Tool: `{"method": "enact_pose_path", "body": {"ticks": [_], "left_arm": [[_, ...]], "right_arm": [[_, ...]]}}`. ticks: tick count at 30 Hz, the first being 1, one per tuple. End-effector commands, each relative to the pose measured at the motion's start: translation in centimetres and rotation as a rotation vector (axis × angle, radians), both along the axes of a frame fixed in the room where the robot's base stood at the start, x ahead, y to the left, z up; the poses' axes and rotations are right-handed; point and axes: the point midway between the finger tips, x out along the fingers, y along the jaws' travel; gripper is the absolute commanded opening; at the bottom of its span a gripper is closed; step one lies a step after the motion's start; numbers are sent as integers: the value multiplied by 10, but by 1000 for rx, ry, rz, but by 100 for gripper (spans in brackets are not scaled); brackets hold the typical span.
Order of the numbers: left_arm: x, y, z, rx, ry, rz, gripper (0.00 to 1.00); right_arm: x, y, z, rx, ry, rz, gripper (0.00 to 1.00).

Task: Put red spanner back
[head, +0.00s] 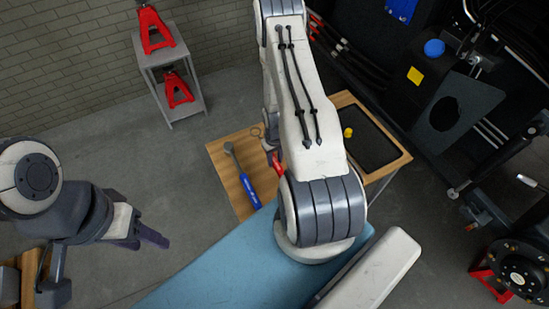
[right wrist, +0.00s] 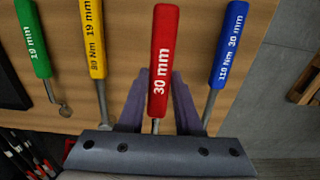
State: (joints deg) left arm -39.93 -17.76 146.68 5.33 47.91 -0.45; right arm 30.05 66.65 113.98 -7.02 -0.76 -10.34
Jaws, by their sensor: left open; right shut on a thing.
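The red spanner (right wrist: 162,65), marked 30 mm, lies between the two fingers of my right gripper (right wrist: 156,85) in the right wrist view. The gripper is shut on it, with the handle pointing away past the fingertips. In the head view only a bit of red (head: 277,162) shows beside my right arm, which hides the gripper. The wooden table top (head: 228,158) is beneath; whether the spanner touches it I cannot tell. My left gripper (head: 148,240) is open and empty, over the floor at the left, away from the table.
A blue-handled tool (right wrist: 232,45), also in the head view (head: 247,188), lies right of the spanner in the wrist view. Yellow (right wrist: 93,35) and green (right wrist: 34,40) tools lie left. A black tray (head: 375,145) is on the table. Red jacks (head: 155,30) stand on a grey shelf.

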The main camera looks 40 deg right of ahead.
Motion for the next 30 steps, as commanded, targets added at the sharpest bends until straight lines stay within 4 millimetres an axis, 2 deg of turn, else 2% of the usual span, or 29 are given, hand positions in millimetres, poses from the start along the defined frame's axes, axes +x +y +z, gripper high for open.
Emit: {"method": "enact_pose_path", "body": {"ticks": [1,5,6,9,24,30], "left_arm": [[0,0,8,0,0,1,50],[0,0,21,0,0,2,50],[0,0,10,-1,-1,1,50],[0,0,-4,1,1,1,50],[0,0,-50,0,0,5,50],[0,0,-60,0,1,7,50]], "right_arm": [[0,0,5,0,0,1,0],[0,1,7,2,0,3,0],[1,0,-5,2,-1,3,0],[1,0,-18,1,-2,3,0],[1,1,-67,1,-2,3,0],[1,1,-78,1,-2,3,0]]}}
